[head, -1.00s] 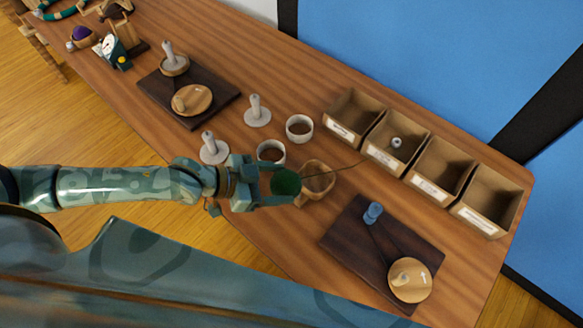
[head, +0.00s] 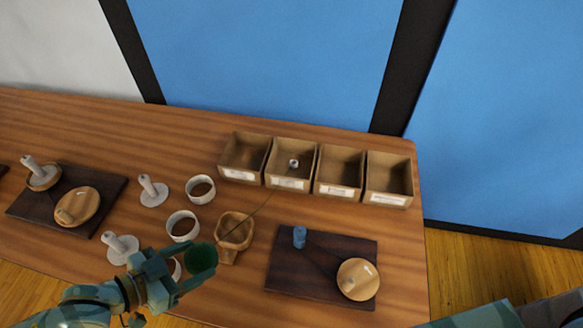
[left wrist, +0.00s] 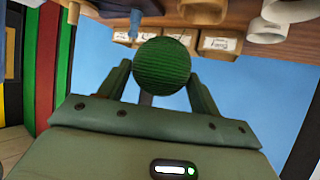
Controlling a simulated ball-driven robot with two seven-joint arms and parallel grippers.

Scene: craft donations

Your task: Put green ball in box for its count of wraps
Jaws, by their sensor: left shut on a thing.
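My left gripper (head: 188,265) is shut on the green ball (head: 201,258), held above the table's front part. In the left wrist view the ball (left wrist: 162,65) sits between the two fingers (left wrist: 160,85), its surface finely ridged like wound yarn. A thin dark strand (head: 262,204) runs from near the ball over the wooden bowl towards the boxes. Four open cardboard boxes stand in a row at the back: first (head: 228,174), second (head: 287,183), third (head: 338,190), fourth (head: 388,198). Their front labels are too small to read. My right gripper is not in view.
A small grey object (head: 294,163) is in the second box. A dark board (head: 290,277) with a blue peg (head: 299,237) and wooden disc (head: 358,279) lies right.

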